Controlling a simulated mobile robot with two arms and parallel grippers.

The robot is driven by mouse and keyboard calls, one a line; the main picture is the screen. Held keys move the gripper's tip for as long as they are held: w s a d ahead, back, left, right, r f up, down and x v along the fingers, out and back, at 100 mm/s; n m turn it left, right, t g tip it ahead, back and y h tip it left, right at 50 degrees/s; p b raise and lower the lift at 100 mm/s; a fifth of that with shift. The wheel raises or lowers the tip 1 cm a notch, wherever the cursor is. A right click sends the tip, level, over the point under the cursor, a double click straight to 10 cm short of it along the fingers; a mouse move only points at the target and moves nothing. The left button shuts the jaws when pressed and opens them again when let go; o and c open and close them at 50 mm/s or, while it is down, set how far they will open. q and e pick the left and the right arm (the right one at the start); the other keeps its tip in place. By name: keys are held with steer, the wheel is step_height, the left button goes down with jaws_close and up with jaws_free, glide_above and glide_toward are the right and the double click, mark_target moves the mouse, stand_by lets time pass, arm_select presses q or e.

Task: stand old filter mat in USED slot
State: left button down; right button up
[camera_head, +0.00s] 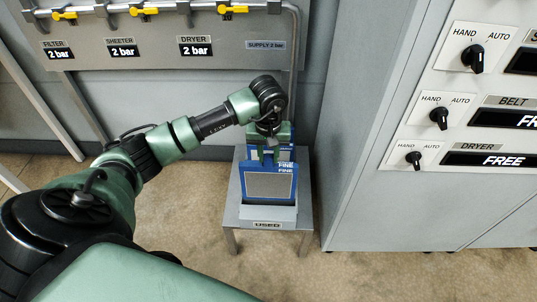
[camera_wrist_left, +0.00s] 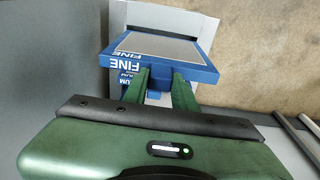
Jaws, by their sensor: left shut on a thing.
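A blue-framed filter mat (camera_head: 270,186) with a grey mesh face and the word FINE stands roughly upright in the head view, at the grey holder (camera_head: 262,213) labelled USED. My left gripper (camera_head: 270,140) is above it, shut on the filter mat at its upper part. In the left wrist view the mat (camera_wrist_left: 165,48) shows just beyond the fingers of my left gripper (camera_wrist_left: 163,88). More blue with lettering shows behind and below the FINE edge; whether it is a second mat I cannot tell. The mat's lower edge is hidden in the holder. My right gripper is out of view.
The holder stands on a small grey table (camera_head: 300,214). A grey control cabinet (camera_head: 372,175) with HAND/AUTO knobs rises close on the right. Behind is a wall panel (camera_head: 230,62) with yellow valves and pressure displays. Open floor (camera_head: 270,270) lies in front.

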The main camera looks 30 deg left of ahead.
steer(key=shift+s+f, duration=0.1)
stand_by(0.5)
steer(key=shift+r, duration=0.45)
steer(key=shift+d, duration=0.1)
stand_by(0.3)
